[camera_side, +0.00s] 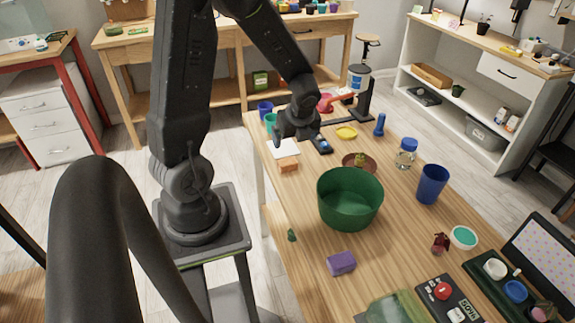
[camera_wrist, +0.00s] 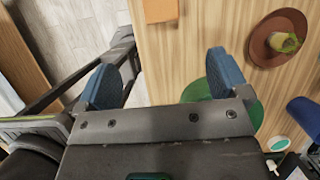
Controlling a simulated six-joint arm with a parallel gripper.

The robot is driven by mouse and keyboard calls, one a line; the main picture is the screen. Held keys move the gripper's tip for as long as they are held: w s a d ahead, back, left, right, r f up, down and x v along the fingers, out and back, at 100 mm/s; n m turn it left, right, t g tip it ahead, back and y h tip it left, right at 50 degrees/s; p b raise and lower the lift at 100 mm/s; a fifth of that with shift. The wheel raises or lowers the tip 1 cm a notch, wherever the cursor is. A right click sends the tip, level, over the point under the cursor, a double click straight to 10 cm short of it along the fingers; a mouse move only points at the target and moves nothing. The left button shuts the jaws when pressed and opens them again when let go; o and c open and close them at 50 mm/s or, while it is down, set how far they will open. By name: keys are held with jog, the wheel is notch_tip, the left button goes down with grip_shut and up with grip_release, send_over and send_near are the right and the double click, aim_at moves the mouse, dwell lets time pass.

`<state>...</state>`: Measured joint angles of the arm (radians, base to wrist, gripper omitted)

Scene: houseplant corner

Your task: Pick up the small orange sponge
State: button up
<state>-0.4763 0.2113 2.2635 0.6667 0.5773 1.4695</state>
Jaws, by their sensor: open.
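The small orange sponge (camera_side: 289,165) lies on the wooden table near its left edge, in front of a white sheet. In the wrist view the sponge (camera_wrist: 160,10) shows at the top edge, partly cut off by the frame. My gripper (camera_side: 322,144) is above the table, to the right of the sponge and apart from it.
A large green bowl (camera_side: 349,200) stands right of the sponge. A brown saucer (camera_side: 346,158) holds a small greenish thing. The table left of the bowl is mostly clear.

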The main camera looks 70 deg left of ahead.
send_over(288, 162)
jog(key=d, duration=0.2)
notch_tip(288, 162, down, 8)
jog(key=shift+s+d+r, duration=0.1)
jog(key=shift+s, duration=0.05)
jog(key=shift+x, duration=2.85)
jog(key=shift+d, duration=0.1)
jog(key=c, duration=1)
